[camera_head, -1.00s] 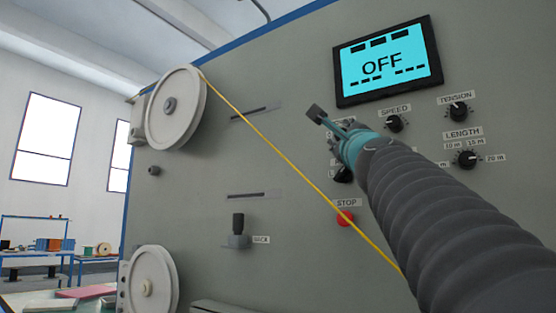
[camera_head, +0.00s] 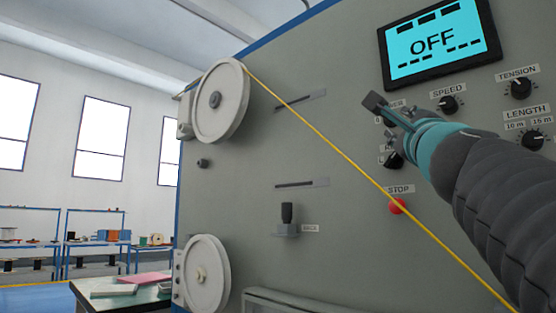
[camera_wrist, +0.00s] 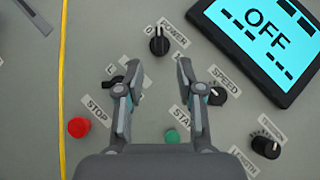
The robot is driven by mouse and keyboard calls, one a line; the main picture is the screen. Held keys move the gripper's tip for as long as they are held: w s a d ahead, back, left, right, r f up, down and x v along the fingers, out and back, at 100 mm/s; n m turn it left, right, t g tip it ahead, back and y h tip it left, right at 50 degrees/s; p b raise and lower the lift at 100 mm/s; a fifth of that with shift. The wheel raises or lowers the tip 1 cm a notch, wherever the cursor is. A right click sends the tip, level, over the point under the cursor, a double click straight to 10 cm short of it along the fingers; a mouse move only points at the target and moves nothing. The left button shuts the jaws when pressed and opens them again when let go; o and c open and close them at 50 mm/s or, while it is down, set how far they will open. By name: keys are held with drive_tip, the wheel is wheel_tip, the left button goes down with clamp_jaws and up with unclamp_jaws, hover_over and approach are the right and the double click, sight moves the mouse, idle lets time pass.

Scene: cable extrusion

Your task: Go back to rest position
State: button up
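My gripper (camera_wrist: 158,80) is in front of the control panel, with its two fingers apart and nothing between them in the wrist view. In the head view my gripper (camera_head: 388,108) is seen from the side, at the end of my dark ribbed arm, covering part of the knobs behind it. The power knob (camera_wrist: 159,46) lies just beyond the fingertips in the wrist view. The screen (camera_head: 438,42) reads OFF. The red stop button (camera_head: 397,206) and the green start button (camera_wrist: 172,137) are on the panel.
A yellow cable (camera_head: 340,152) runs diagonally from the upper white pulley (camera_head: 236,105) across the panel, passing close by my arm. A lower pulley (camera_head: 205,290) and a black lever (camera_head: 287,213) are to the left. Tables with spools stand far left, with open floor before them.

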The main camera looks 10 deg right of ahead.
idle(0.4)
drive_tip(key=w+a+f+n+g+y, duration=0.25)
drive_tip(key=f+n, duration=0.35)
drive_tip(key=f, duration=0.5)
drive_tip(key=w+a+f+n+g+y, duration=0.1)
drive_tip(key=a+f+n+g+y, duration=0.2)
drive_tip(key=f+n, duration=0.5)
drive_tip(key=w+a+f+n+g+y, duration=0.2)
drive_tip(key=a+f+n+g+y, duration=0.15)
drive_tip(key=f, duration=0.95)
drive_tip(key=s+a+f+n+g, duration=0.1)
drive_tip(key=s+f+n+g, duration=0.1)
drive_tip(key=s+f, duration=0.4)
drive_tip(key=s+a+f+n+g+h, duration=0.1)
drive_tip(key=s+f+n, duration=0.4)
drive_tip(key=f, duration=0.8)
drive_tip(key=s+a+f+n+g+h+p, duration=0.1)
drive_tip(key=s+f+g, duration=0.4)
drive_tip(key=f, duration=0.5)
drive_tip(key=s+a+n, duration=0.1)
drive_tip(key=s+n, duration=0.1)
drive_tip(key=shift+s+a+n, duration=0.25)
drive_tip(key=shift+s+n, duration=0.05)
drive_tip(key=shift+n, duration=0.05)
